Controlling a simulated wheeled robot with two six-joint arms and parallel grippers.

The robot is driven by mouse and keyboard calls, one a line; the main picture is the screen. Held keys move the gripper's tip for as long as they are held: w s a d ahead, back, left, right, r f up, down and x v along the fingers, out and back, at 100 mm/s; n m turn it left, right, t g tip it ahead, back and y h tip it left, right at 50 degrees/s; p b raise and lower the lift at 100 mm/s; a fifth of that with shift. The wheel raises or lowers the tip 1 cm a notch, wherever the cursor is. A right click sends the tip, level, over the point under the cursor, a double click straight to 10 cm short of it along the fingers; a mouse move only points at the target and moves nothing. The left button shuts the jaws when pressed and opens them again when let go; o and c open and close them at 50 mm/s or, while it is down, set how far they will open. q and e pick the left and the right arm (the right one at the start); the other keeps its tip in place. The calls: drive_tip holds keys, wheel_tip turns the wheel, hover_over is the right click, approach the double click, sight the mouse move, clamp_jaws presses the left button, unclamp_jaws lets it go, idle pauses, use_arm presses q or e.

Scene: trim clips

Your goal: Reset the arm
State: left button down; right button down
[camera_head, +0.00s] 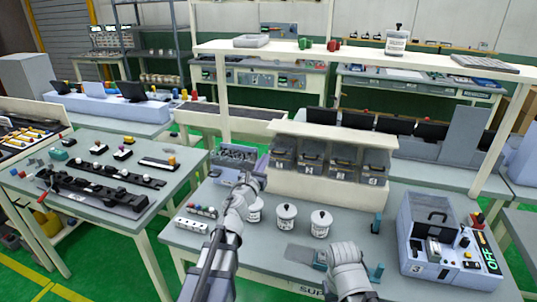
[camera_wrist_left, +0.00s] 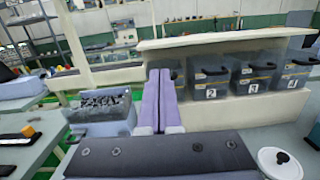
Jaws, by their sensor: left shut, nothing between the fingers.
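My left arm reaches in from the bottom of the head view over the grey workbench (camera_head: 190,240). Its gripper (camera_head: 262,163) points away, close in the picture to a grey bin of small dark parts (camera_head: 236,153). In the left wrist view the two pale purple fingers (camera_wrist_left: 160,75) lie together, shut and empty, with that bin (camera_wrist_left: 100,115) to their left. They are in front of the shelf of numbered bins (camera_head: 325,163). My right arm shows as a rounded grey link at the bottom centre of the head view; its gripper cannot be made out.
White lidded tubs (camera_head: 285,216) stand near my left arm. A grey case (camera_head: 432,215) with a control panel is at the right of the bench. Another table (camera_head: 120,215) with black rails stands to the left. Green floor shows between the tables.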

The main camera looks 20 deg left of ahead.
use_arm(q)
drive_tip(key=s+d+f+n+g+y, duration=0.1)
drive_tip(key=s+d+f+n+g, duration=0.2)
drive_tip(key=n, duration=0.6)
drive_tip(key=s+d+f+n+g+y, duration=0.1)
drive_tip(key=s+d+f+n+g, duration=0.2)
drive_tip(key=s+f+n+g, duration=0.2)
drive_tip(key=s+d+f+n+g+y, duration=0.2)
drive_tip(key=s+f+n+g, duration=0.3)
drive_tip(key=s+f+n, duration=0.4)
drive_tip(key=shift+s+d+f+n, duration=0.1)
drive_tip(key=shift+d+f+n, duration=0.2)
drive_tip(key=shift+n, duration=0.55)
drive_tip(key=shift+s+d+f+n, duration=0.15)
drive_tip(key=shift+f+n, duration=0.25)
drive_tip(key=shift+n, duration=0.4)
drive_tip(key=shift+w+d+f+n, duration=0.1)
drive_tip(key=shift+d+f+n, duration=0.2)
drive_tip(key=shift+n, duration=0.55)
drive_tip(key=s+d+f+n+g+h, duration=0.1)
drive_tip(key=s+d+f+n+g, duration=0.2)
drive_tip(key=s, duration=1)
drive_tip(key=d+n+g, duration=0.2)
drive_tip(key=d+g, duration=0.1)
drive_tip(key=d, duration=0.1)
drive_tip(key=shift+d+h, duration=0.2)
drive_tip(key=shift+h, duration=0.2)
drive_tip(key=shift+s+f, duration=0.1)
